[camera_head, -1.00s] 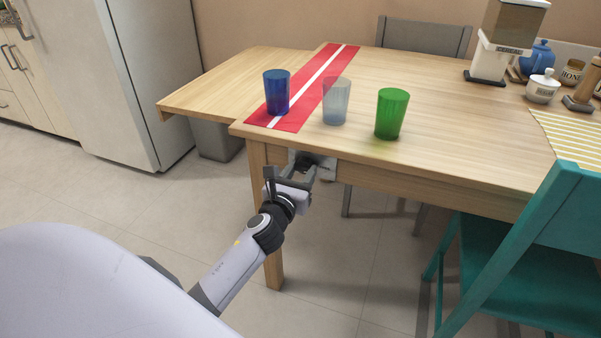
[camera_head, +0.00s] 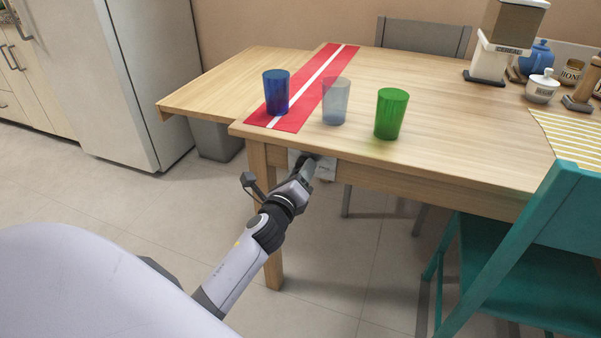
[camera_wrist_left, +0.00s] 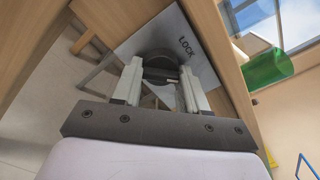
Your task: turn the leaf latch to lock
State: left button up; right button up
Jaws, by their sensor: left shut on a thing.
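The leaf latch is a dark round knob (camera_wrist_left: 158,64) on a grey metal plate (camera_wrist_left: 200,72) under the table's edge. The plate carries the word LOCK, seen in the left wrist view beside the knob. My left gripper (camera_wrist_left: 160,82) is shut on the knob, with one finger on each side. In the head view my left gripper (camera_head: 308,165) reaches under the table's front edge near the left leg. There it hides the knob, and only part of the plate (camera_head: 327,170) shows. My right gripper is in neither view.
The wooden table (camera_head: 440,160) bears a blue cup (camera_head: 276,92), a clear cup (camera_head: 336,102) and a green cup (camera_head: 391,114) near its front edge. A red runner (camera_head: 292,122) lies beside the leaf (camera_head: 215,88). A teal chair (camera_head: 535,250) stands at right.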

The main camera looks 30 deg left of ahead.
pick_arm(q)
jog(key=n+p, duration=0.1)
jog(key=n, duration=0.8)
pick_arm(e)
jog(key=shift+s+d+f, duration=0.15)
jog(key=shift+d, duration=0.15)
pick_arm(q)
jog(key=shift+n, duration=0.3)
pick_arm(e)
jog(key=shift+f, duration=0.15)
pick_arm(q)
jog(key=o, duration=1.1)
jog(key=shift+c, duration=0.2)
jog(key=shift+r, duration=0.1)
jog(key=shift+s, duration=0.1)
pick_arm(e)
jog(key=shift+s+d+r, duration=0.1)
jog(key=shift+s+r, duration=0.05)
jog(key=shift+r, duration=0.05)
